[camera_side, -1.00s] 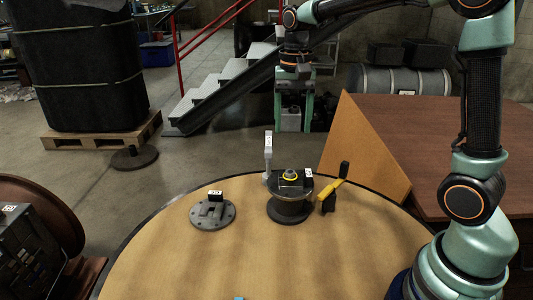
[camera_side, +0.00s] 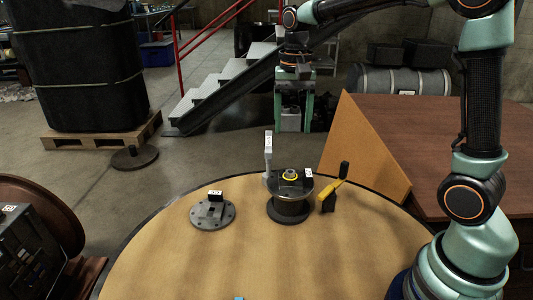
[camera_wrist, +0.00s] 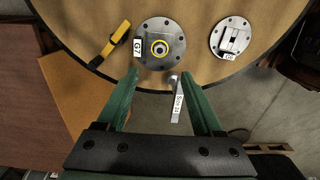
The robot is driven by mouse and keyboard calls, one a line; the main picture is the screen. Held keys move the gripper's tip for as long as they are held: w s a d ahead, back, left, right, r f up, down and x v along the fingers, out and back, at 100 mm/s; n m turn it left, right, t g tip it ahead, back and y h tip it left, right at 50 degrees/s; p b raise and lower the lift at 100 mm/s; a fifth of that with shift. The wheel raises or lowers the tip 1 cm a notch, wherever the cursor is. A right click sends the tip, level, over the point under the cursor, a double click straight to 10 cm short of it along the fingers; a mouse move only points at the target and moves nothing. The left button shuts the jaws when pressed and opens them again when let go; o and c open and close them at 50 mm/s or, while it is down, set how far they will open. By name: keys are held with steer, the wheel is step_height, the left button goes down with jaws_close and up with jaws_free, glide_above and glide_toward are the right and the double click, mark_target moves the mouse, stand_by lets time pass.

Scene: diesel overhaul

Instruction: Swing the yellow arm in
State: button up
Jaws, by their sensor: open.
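The yellow arm (camera_side: 333,189) stands at the right of the round table, beside the drum-like part and apart from it. It has a black upright handle at one end and a black base under the other. It also shows at upper left in the wrist view (camera_wrist: 109,47). The drum-like part (camera_side: 291,207) has a flat plate and a yellow ring on top; its top shows in the wrist view (camera_wrist: 174,61). My gripper (camera_side: 293,129) is open and empty, high above the far edge of the table. Its green fingers (camera_wrist: 160,78) spread wide in the wrist view.
A grey upright lever (camera_side: 268,155) with a white label stands close to the drum's left side. A grey bolted flange (camera_side: 212,213) lies further left on the table (camera_side: 220,268). A slanted wooden panel (camera_side: 365,150) stands behind on the right. The table's front is mostly clear.

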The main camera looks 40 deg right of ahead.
steer(key=shift+c, duration=0.3)
steer(key=shift+d, duration=0.2)
steer(key=shift+c, duration=0.7)
steer(key=m, duration=0.8)
glide_toward(345, 162)
step_height(345, 162, down, 10)
steer(key=shift+f, duration=0.1)
jaws_close()
